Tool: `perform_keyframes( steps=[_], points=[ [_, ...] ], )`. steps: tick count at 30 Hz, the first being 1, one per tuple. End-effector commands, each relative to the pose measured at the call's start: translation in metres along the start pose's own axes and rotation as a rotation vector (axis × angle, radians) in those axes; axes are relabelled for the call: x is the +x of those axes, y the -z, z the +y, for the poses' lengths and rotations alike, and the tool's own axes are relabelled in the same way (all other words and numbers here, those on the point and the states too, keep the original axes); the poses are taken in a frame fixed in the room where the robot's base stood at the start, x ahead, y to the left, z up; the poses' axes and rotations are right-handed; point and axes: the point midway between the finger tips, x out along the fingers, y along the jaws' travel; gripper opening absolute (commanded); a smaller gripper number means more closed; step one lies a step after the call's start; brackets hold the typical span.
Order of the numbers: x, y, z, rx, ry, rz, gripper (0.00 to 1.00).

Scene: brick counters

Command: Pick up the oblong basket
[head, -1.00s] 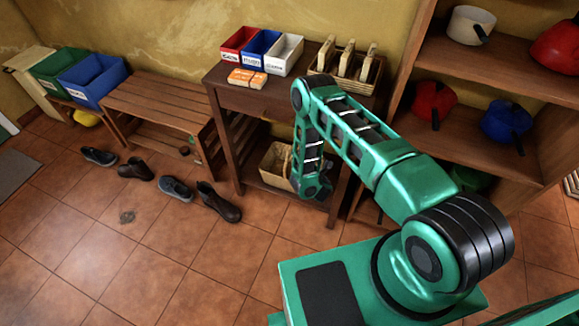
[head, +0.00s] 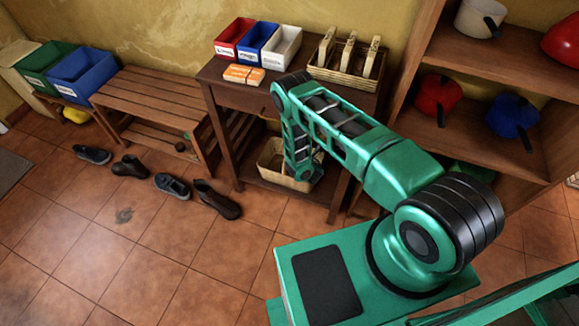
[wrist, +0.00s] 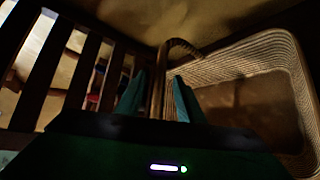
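The wicker basket (head: 270,162) sits on the lower shelf of the dark side table, partly hidden by my arm. In the wrist view the basket (wrist: 290,75) fills the right side, with its rim and inner wall showing. Its arched handle (wrist: 159,85) rises toward the top middle. My gripper (wrist: 158,97) has one green finger on each side of the handle, with a small gap visible on both sides. The gripper looks open around the handle. In the head view the gripper's fingers are hidden or too small to tell apart at the shelf.
The side table's top (head: 225,93) stands above the shelf and carries bins, orange boxes and a wicker tray (head: 320,80). Table legs and slats (wrist: 85,70) are close on the left in the wrist view. A shelving unit stands right; shoes lie on the floor left.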

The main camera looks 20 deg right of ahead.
Motion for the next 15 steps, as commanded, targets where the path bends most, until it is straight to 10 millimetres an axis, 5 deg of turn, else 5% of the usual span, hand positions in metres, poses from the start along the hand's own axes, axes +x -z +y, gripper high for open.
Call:
perform_keyframes(
  steps=[6,10,15],
  points=[
    [0.0006,0.0028,0.0011,-0.001,-0.001,0.003,0.34],
    [0.0008,0.0043,0.002,-0.002,-0.002,0.004,0.03],
    [0.001,0.0055,0.0031,-0.003,-0.003,0.005,0.0]
  ],
)
